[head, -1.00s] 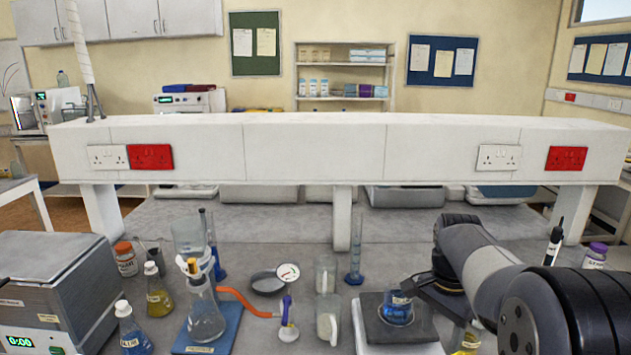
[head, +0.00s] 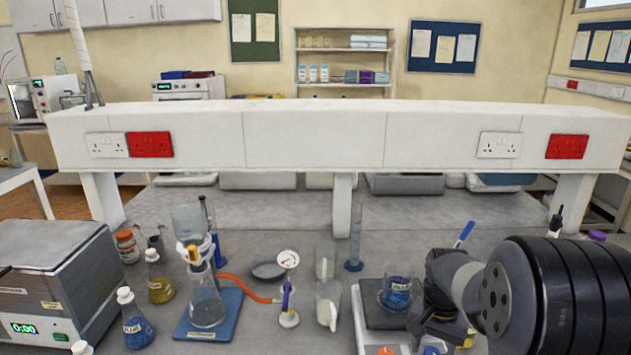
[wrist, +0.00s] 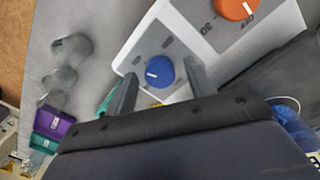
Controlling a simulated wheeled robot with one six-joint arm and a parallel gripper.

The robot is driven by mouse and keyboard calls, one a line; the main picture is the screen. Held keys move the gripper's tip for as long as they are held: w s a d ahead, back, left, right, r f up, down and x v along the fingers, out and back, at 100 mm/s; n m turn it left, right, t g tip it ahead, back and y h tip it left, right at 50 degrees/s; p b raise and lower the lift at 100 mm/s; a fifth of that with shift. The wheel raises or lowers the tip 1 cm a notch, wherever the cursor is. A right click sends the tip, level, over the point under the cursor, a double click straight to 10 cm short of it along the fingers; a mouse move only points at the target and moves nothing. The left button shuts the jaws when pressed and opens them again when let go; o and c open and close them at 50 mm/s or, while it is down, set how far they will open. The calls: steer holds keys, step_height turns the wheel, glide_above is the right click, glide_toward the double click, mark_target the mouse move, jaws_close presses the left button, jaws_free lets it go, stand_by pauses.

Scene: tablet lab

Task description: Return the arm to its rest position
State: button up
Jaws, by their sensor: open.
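My gripper (wrist: 160,90) is open in the wrist view, its two dark fingers apart with nothing between them. Beyond the fingertips is a white hotplate control panel (wrist: 205,50) with a blue knob (wrist: 160,69) and an orange knob (wrist: 235,9). In the head view my arm reaches in from the right, and its end (head: 440,318) is low beside the hotplate; the fingers are hard to make out there. A beaker of blue liquid (head: 396,293) stands on the hotplate's dark top (head: 376,313), just left of my arm.
Left of the hotplate stand glass beakers (head: 327,303), a gauge (head: 288,260) and a filter flask (head: 207,304) on a blue base. A grey device (head: 50,275) and bottles stand further left. A white shelf (head: 314,140) spans the bench behind. My arm hides the bench's right part.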

steer(key=n, duration=0.8)
steer(key=shift+n, duration=0.3)
steer(key=n, duration=0.4)
steer(key=shift+s+n+b, duration=0.1)
steer(key=shift+n+b, duration=0.2)
steer(key=shift+n+t, duration=0.3)
steer(key=shift+n, duration=1.7)
